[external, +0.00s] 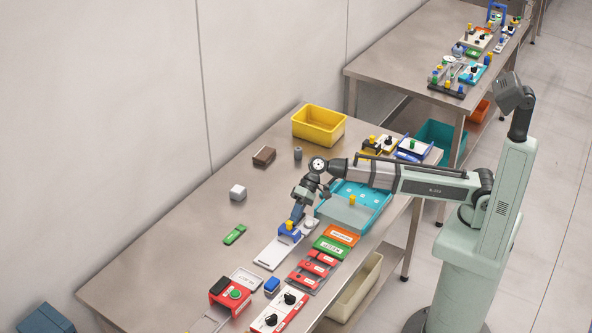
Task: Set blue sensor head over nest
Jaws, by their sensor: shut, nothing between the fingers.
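A blue block with a yellow top (288,233), which looks like the blue sensor head, sits at the upper end of a white plate (270,255) on the near table. I cannot tell whether this plate is the nest, as the parts are small. My gripper (294,220) points down right at the yellow top of the block and covers part of it. It is shut with nothing held; whether it touches the block I cannot tell. A smaller blue block (272,285) lies lower down, beside a pale plate.
A teal tray (376,222) lies right of my gripper. Green, orange and red modules (312,269) lie close by at lower right. A yellow bin (319,125), brown block (264,156), white cube (238,192) and green piece (235,234) stand farther off. The table's left side is mostly clear.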

